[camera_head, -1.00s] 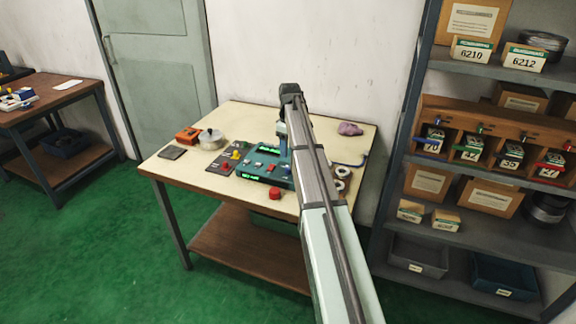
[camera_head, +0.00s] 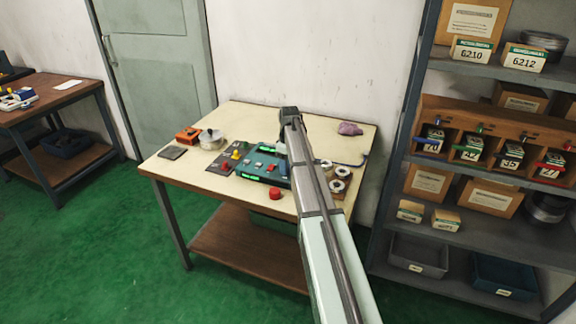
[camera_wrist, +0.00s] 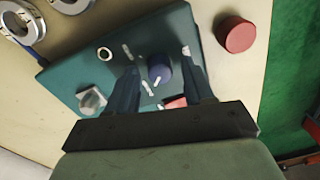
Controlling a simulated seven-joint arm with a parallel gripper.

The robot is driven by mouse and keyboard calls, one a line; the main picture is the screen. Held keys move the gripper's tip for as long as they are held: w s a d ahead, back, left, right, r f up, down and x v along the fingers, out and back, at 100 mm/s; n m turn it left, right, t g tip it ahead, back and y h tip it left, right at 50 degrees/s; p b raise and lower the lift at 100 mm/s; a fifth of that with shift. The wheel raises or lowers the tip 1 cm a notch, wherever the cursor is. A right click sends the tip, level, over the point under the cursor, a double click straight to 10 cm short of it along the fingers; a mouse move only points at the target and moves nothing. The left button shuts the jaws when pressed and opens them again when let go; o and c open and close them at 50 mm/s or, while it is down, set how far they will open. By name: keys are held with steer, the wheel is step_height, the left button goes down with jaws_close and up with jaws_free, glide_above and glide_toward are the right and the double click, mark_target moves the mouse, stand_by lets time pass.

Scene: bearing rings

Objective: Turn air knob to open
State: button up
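A teal control panel (camera_head: 258,172) lies on the cream table; my arm hides its right part in the head view. In the wrist view the panel (camera_wrist: 70,75) carries a dark blue knob (camera_wrist: 161,69) with a white pointer line, a grey knob (camera_wrist: 90,99) and a red button (camera_wrist: 176,103). No readable label tells me which knob is for air. My gripper (camera_wrist: 158,64) is open above the panel, its fingers on either side of the dark blue knob. A gap shows at each side; I cannot tell the height of the fingertips over it.
A red mushroom-shaped button (camera_wrist: 238,35) stands beside the panel. Metal rings (camera_head: 340,180) lie to the panel's right. A yellow knob (camera_head: 236,154), a clear round container (camera_head: 210,139) and an orange box (camera_head: 188,134) are to the left. A shelf rack (camera_head: 480,190) stands at right.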

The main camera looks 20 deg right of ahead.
jaws_close()
steer(key=shift+m, duration=0.4)
steer(key=m, duration=0.8)
steer(key=shift+d+m, duration=0.1)
steer(key=shift+m, duration=0.2)
steer(key=m, duration=0.8)
steer(key=shift+s+t, duration=0.1)
steer(key=shift+t, duration=0.2)
steer(key=shift+m, duration=0.4)
